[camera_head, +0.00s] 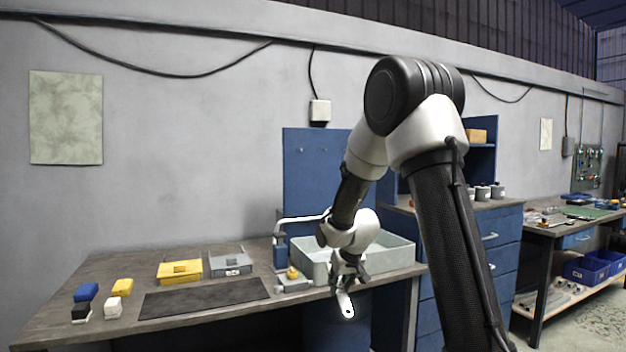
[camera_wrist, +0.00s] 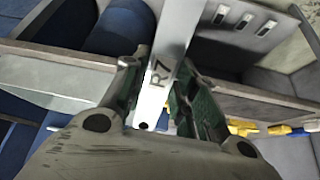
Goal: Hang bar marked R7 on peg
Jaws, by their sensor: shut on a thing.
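My gripper (camera_head: 347,272) is in front of the workbench edge, pointing down, with its jaws shut on a pale metal bar (camera_head: 345,304). The bar hangs below the jaws, slightly tilted, and a dark hole shows near its lower end. In the wrist view the bar (camera_wrist: 178,38) runs up between the fingers of my gripper (camera_wrist: 150,95), and the mark R7 is readable on its face. A blue upright panel (camera_head: 308,180) stands behind the bench with small pegs (camera_head: 300,150) near its top. The bar is well below and in front of the pegs, not touching them.
A pale grey basin (camera_head: 400,257) sits on the bench behind my gripper. A yellow box (camera_head: 180,270), a grey box (camera_head: 230,263), a dark mat (camera_head: 205,297) and several small blocks lie to the left. Blue drawers (camera_head: 505,245) stand at right.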

